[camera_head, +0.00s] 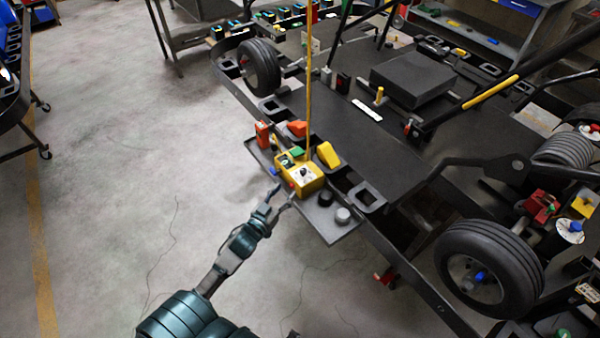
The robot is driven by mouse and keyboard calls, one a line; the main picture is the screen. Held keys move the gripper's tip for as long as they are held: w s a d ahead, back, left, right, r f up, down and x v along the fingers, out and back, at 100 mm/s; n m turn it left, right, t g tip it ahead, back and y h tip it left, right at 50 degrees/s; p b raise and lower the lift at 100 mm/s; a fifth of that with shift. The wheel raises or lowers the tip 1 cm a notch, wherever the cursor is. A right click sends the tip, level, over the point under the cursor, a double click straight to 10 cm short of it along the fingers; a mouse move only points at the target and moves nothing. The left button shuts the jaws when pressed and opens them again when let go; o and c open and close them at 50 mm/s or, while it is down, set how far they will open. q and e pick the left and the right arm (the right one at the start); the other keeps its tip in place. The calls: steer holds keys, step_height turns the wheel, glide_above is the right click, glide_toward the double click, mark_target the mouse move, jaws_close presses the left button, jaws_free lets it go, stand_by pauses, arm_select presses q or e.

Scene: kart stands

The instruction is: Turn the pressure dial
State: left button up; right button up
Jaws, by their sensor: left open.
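A yellow box with a white face and a dark knob, which looks like the pressure dial (304,173), sits on a dark tray (325,228) at the kart's side. A thin yellow pole rises beside it. My left gripper (280,197) is open and empty, just in front of the box's lower left, near the tray's edge. Its fingers point toward the box; I cannot tell whether they touch it. My right gripper does not show.
The floor (120,180) at left is clear.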

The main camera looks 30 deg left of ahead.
mark_target(302, 173)
arm_select(q)
steer(key=w, duration=0.9)
steer(key=shift+w+d, duration=0.3)
steer(key=shift+d, duration=0.05)
steer(key=shift+w+a, duration=0.3)
steer(key=shift+a, duration=0.05)
steer(key=shift+d, duration=0.3)
jaws_close()
